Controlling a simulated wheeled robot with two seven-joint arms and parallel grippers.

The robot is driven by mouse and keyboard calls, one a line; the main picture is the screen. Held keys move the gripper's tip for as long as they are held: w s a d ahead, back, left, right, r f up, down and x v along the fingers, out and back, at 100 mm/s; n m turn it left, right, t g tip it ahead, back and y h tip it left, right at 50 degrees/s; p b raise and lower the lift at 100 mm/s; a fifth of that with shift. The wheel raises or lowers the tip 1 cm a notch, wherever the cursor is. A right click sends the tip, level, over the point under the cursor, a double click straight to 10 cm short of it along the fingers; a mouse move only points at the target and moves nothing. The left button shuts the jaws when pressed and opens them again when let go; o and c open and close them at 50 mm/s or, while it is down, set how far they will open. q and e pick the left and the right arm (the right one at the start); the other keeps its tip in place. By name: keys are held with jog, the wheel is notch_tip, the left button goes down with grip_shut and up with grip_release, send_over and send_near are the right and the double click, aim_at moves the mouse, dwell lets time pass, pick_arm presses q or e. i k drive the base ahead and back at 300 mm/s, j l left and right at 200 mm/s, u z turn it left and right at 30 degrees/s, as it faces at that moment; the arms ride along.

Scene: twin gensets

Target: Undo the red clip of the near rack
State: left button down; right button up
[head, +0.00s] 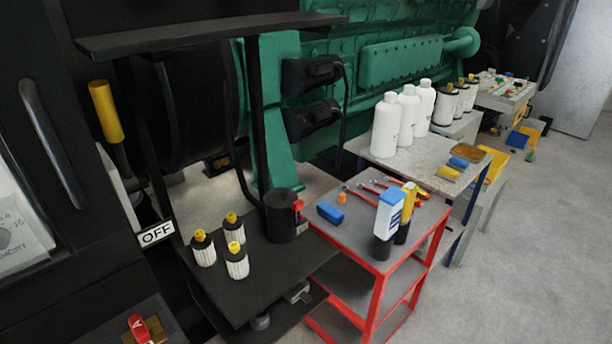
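The near rack (262,268) is a black frame with a dark lower shelf and a top plate, left of the red cart. A black cylinder (284,228) stands at the right end of its shelf. A small red piece (298,206), which looks like the red clip, sits at the upper right side of that cylinder. It is too small to tell whether it is fastened. Several white ribbed filters with yellow tops (236,262) stand on the same shelf. Neither of my grippers is in view.
A red cart (376,262) with tools and bottles stands close on the rack's right. Behind it is a grey table (412,168) with white bottles. A black cabinet with an OFF sign (157,234) and a red handle (139,327) is at left. Grey floor is free at right.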

aim_at(297, 205)
jog(key=i+l+u, duration=0.1)
jog(key=i+l, duration=0.35)
jog(key=l, duration=0.2)
jog(key=i+l+u, duration=0.15)
jog(key=i+l, duration=0.25)
jog(key=l, duration=0.25)
jog(key=i+l+u, duration=0.15)
jog(key=l, duration=0.2)
jog(key=i+l, duration=0.2)
jog(key=l, duration=0.15)
jog(key=i+u, duration=0.05)
